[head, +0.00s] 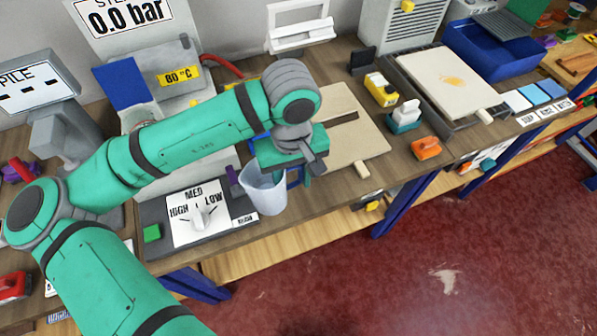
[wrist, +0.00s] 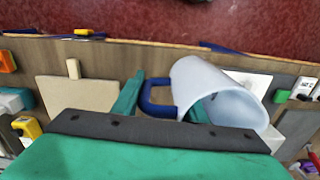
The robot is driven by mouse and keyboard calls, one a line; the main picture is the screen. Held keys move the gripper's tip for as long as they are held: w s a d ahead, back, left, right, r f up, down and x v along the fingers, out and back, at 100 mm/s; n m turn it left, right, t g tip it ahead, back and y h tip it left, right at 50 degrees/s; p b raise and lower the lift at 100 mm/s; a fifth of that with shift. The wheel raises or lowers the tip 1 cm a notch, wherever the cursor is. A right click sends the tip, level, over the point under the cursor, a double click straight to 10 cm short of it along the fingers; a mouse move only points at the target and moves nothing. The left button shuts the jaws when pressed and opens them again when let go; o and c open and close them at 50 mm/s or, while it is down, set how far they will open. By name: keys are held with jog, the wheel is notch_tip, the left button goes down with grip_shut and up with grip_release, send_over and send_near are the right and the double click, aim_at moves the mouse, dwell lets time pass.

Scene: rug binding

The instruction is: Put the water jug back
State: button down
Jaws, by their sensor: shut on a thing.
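The water jug (head: 265,188) is a pale, translucent cup with a blue handle. In the head view it hangs at the front of the bench, beside the dial panel. My gripper (head: 302,178) is shut on its handle, seen in the head view just right of the jug. In the wrist view the jug (wrist: 208,88) appears tilted, its open mouth facing the camera, and the blue handle (wrist: 152,96) lies between my green fingers (wrist: 160,100). The jug's base is not clearly visible, and I cannot tell whether it touches the bench.
A dial panel (head: 183,228) with a green button (head: 152,233) lies left of the jug. A beige board (head: 372,135) lies to the right, with an orange block (head: 426,148) further right. The steam machine (head: 135,25) stands behind. Red floor (head: 400,270) lies open in front.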

jog(key=w+d+f, duration=0.1)
jog(key=w+f, duration=0.1)
jog(key=w+d+f, duration=0.1)
jog(key=w+f, duration=0.1)
jog(key=w, duration=0.1)
jog(key=w+d+f, duration=0.1)
jog(key=w+f, duration=0.2)
jog(key=shift+f, duration=0.1)
jog(key=f, duration=0.3)
jog(key=shift+w, duration=0.3)
jog(key=shift+s+f, duration=0.2)
jog(key=shift+f, duration=0.05)
jog(key=shift+f, duration=0.1)
jog(key=c, duration=1.1)
grip_release()
notch_tip(320, 180, up, 12)
jog(key=shift+w+r, duration=0.1)
jog(key=shift+r, duration=0.05)
